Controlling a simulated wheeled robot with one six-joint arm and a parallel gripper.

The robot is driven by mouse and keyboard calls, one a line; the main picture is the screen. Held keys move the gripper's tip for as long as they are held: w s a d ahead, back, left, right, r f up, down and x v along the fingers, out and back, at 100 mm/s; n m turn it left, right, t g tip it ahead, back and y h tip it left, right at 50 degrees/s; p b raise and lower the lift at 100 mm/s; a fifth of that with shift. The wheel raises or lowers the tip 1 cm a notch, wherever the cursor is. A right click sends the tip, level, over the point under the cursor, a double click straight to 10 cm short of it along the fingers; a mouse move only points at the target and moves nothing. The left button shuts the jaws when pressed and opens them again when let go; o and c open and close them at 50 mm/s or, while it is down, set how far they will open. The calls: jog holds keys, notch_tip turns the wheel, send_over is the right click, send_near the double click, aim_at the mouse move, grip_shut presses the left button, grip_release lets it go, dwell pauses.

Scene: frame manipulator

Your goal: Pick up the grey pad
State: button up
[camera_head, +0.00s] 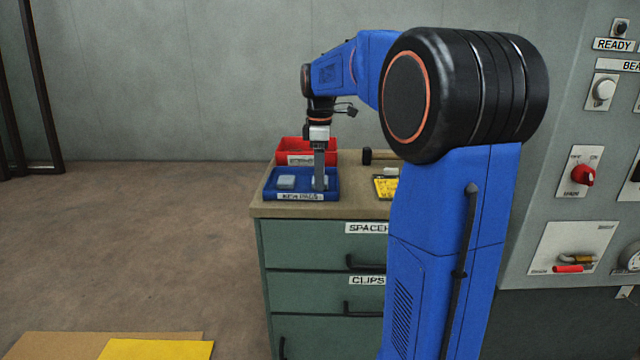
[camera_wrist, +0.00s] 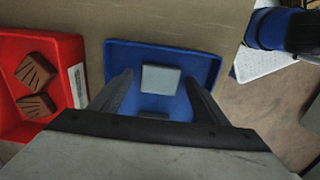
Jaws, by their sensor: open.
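A blue tray labelled as pads (camera_head: 330,193) holds two light grey pads. The left pad (camera_head: 286,182) lies clear in the head view. The right pad (camera_head: 322,183) is partly hidden by my gripper (camera_head: 319,188), which points straight down over it. In the wrist view, my open gripper (camera_wrist: 158,77) has one finger on each side of a grey pad (camera_wrist: 161,79) in the blue tray (camera_wrist: 205,62), with gaps visible. The other pad (camera_wrist: 153,115) is mostly hidden behind the gripper body. I cannot tell exactly how high the fingertips are above the tray floor.
A red bin (camera_head: 303,146) stands behind the tray; the wrist view shows brown grooved pads (camera_wrist: 36,70) in it. A yellow card (camera_head: 385,186) and a small black object (camera_head: 367,156) are on the cabinet top (camera_head: 350,209). A control panel (camera_head: 560,230) stands at right.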

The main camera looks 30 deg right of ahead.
jog(key=c, duration=1.1)
jog(key=shift+c, duration=0.2)
